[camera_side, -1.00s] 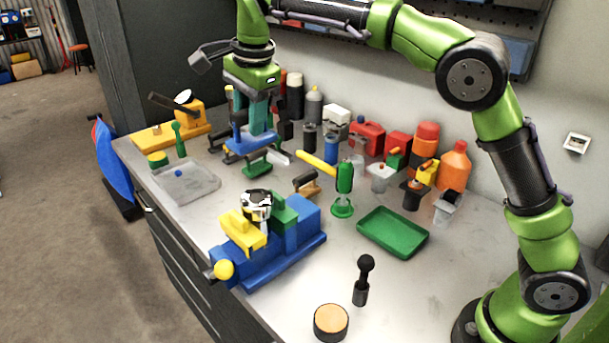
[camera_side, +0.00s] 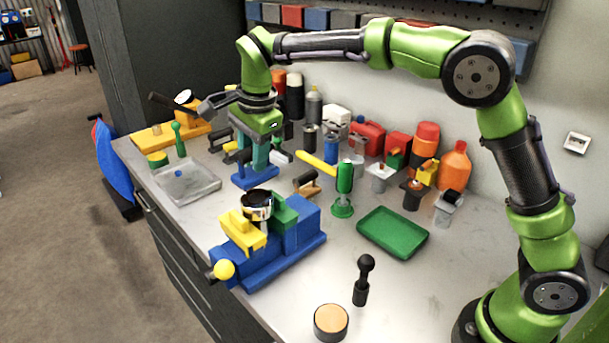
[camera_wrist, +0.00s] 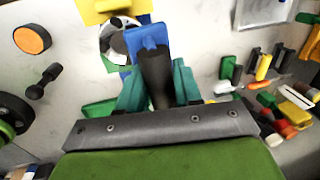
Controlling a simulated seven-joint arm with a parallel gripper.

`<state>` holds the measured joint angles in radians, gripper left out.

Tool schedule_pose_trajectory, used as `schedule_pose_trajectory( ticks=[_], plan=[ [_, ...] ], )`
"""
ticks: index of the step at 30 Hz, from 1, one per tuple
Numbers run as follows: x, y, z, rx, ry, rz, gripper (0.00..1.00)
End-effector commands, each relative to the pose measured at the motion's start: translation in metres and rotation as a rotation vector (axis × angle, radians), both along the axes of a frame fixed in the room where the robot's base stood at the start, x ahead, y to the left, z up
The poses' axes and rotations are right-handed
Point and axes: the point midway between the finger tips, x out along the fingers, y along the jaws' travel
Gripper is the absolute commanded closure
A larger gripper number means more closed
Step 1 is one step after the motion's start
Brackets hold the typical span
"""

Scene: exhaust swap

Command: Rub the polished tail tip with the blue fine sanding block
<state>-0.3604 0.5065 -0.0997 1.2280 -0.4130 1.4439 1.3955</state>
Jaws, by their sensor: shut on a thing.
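The blue sanding block (camera_side: 250,180) is in my gripper (camera_side: 254,160), whose teal fingers are shut on its dark handle. In the wrist view the block (camera_wrist: 150,36) lies beyond the fingers (camera_wrist: 158,85). The shiny metal tail tip (camera_side: 258,208) stands upright, held in a blue, yellow and green vise (camera_side: 270,255). The tip also shows in the wrist view (camera_wrist: 114,44), just left of the block and partly covered. In the side view the block is just behind the tip's rim; I cannot tell whether they touch.
A brown-handled block (camera_side: 306,184) and a green upright tool (camera_side: 344,180) stand right of my gripper. A green tray (camera_side: 393,232) lies farther right. A clear tray (camera_side: 187,182) is at left. Bottles and cans line the wall.

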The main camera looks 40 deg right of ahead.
Motion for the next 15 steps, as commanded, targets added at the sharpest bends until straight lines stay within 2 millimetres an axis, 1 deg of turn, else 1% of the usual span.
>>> schedule_pose_trajectory(
  ticks=[4, 15],
  plan=[
    [0.0, 0.0, -0.017, 0.0, 0.002, -0.001, 0.9],
    [-0.025, 0.025, -0.018, 0.0, -0.001, 0.003, 0.9]
  ],
)
